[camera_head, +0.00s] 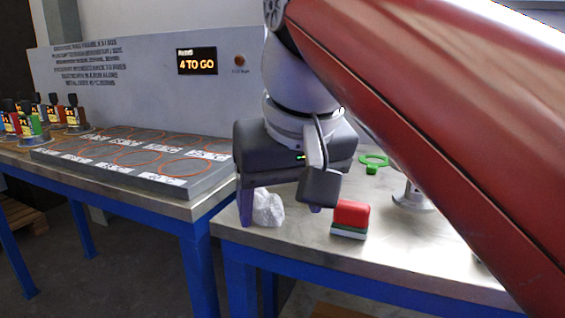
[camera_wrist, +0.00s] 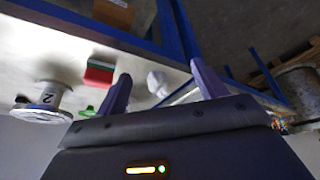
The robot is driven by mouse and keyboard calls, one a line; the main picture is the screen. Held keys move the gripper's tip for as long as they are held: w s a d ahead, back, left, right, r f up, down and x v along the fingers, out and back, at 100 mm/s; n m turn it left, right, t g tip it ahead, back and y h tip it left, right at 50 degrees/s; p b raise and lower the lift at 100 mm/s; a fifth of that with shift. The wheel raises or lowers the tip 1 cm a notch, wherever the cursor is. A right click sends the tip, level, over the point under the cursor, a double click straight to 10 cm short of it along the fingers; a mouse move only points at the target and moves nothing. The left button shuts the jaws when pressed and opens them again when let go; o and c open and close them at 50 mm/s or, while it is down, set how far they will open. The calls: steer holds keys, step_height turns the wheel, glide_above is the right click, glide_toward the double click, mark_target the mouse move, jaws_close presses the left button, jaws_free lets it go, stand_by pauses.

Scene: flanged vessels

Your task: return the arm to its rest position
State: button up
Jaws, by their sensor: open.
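My gripper (camera_head: 281,206) hangs over the near left part of the right-hand metal table (camera_head: 370,260), with my red arm link crossing the right of the head view. Its two purple fingers stand wide apart with nothing held between them. In the wrist view, the open fingers of my gripper (camera_wrist: 161,71) point toward the table. A crumpled white lump (camera_head: 268,209) lies on the table close to the fingers; it also shows between them in the wrist view (camera_wrist: 157,84). I cannot tell whether a finger touches it.
A red, green and white block (camera_head: 350,216) sits right of the gripper. The left table holds a grey slab (camera_head: 135,160) with orange circles and several dark-topped items. A sign (camera_head: 197,61) reads "4 TO GO".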

steer(key=s+d+f+m, duration=0.1)
steer(key=d+f, duration=0.4)
steer(key=f, duration=0.4)
steer(key=s+d+f+m+h, duration=0.1)
steer(key=d+f, duration=0.4)
steer(key=f, duration=0.3)
steer(key=s+d+f+m+t, duration=0.1)
steer(key=s+d+f+m, duration=0.1)
steer(key=d+f, duration=0.3)
step_height(320, 180, down, 5)
steer(key=shift+d+r, duration=0.15)
steer(key=shift+r, duration=0.05)
